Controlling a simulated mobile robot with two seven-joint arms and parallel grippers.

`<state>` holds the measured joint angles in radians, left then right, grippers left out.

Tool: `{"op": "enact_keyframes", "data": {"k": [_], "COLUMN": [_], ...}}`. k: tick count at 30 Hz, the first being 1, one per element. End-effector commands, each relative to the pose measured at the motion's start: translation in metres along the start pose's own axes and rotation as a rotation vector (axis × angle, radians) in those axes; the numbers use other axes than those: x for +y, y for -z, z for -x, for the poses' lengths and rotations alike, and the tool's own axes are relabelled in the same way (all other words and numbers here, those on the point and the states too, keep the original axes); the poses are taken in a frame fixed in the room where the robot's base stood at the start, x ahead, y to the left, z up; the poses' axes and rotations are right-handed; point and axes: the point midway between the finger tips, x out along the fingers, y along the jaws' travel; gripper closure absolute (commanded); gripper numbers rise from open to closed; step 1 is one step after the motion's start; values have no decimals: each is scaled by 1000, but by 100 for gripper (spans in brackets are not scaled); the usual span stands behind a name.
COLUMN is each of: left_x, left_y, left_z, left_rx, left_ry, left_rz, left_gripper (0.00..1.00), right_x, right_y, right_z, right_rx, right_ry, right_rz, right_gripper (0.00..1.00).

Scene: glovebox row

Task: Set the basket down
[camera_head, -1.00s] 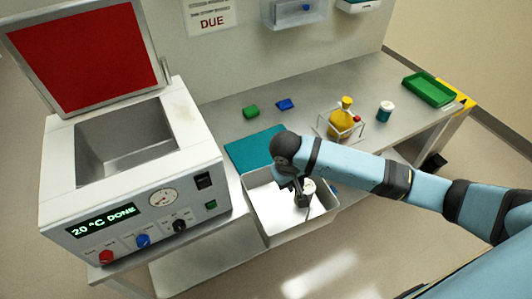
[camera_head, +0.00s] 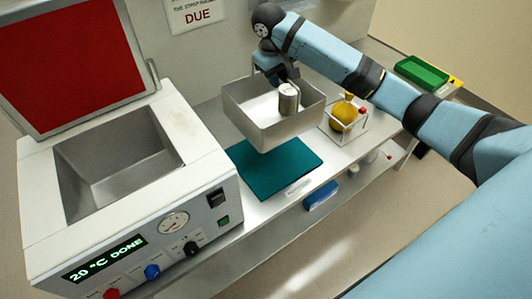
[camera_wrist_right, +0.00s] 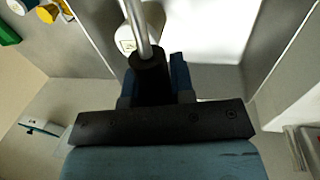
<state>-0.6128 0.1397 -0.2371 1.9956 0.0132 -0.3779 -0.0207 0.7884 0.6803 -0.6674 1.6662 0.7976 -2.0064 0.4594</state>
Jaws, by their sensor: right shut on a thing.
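The basket (camera_head: 243,124) is an open grey metal box with a pale inside. In the head view it appears held up over the bench, partly over the far part of a teal mat (camera_head: 270,172). A grey cylindrical container (camera_head: 289,101) stands inside it; its pale end shows in the right wrist view (camera_wrist_right: 145,25). My right gripper (camera_head: 286,78) is at the basket's far side, shut on its handle, a metal rod (camera_wrist_right: 136,25) in the right wrist view. The exact gap under the basket cannot be told. My left gripper is not in view.
A bath unit (camera_head: 190,130) with its red lid (camera_head: 70,60) raised and "20 °C DONE" displayed stands left. A yellow flask (camera_head: 345,112) in a wire rack is close right of the basket. A green tray (camera_head: 422,73) lies farther right. The mat's front part is clear.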

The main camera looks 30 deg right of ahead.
Motion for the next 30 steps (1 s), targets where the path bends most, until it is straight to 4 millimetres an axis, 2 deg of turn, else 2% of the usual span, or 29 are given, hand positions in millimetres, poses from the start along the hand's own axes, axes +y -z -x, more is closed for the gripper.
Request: {"op": "enact_keyframes", "data": {"k": [2, 6, 8, 19, 24, 30], "left_x": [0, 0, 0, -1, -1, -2], "left_y": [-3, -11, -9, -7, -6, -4], "left_z": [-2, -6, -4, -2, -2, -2], "left_rx": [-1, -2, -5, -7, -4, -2], "left_ry": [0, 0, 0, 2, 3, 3], "left_rz": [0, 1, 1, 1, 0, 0], "left_gripper": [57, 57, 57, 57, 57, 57], "right_x": [1, -5, -6, -23, -27, -30], "right_y": [2, 1, 1, 1, 2, 1], "right_z": [-2, -28, -39, -126, -146, -159], "right_rx": [1, -2, -4, -2, 2, 1], "right_ry": [2, 5, 2, 2, 1, 1], "right_rz": [1, 3, 2, 1, 1, 1], "right_gripper": [100, 100, 100, 100, 100, 100]}}
